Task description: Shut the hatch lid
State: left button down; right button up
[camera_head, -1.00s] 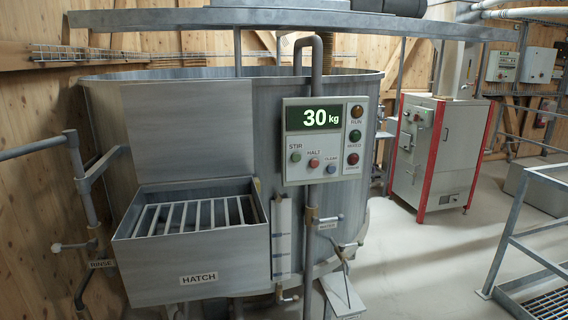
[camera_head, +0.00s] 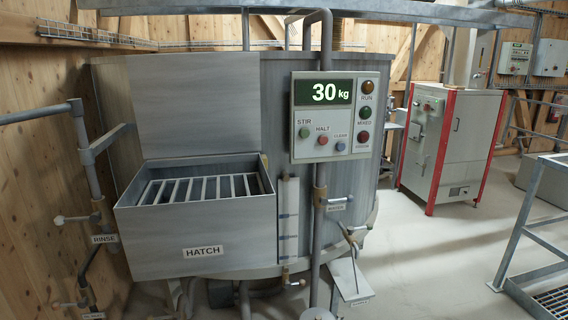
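The hatch lid (camera_head: 191,103) is a flat grey metal plate. It stands upright at the back edge of the hatch box (camera_head: 204,238), against the mixer tank, so the hatch is open. The box carries a HATCH label on its front. A grate of several parallel bars (camera_head: 207,188) shows in its open top. Neither of my grippers is in view.
A control panel (camera_head: 324,116) reading 30 kg is mounted right of the lid. Rinse pipework (camera_head: 91,180) stands left of the box. A grey cabinet with red edges (camera_head: 450,143) and a metal railing (camera_head: 527,215) stand to the right. Open floor (camera_head: 430,260) lies between.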

aim_at(198, 103)
jog(key=i+j+u, duration=0.45)
jog(key=i, duration=0.35)
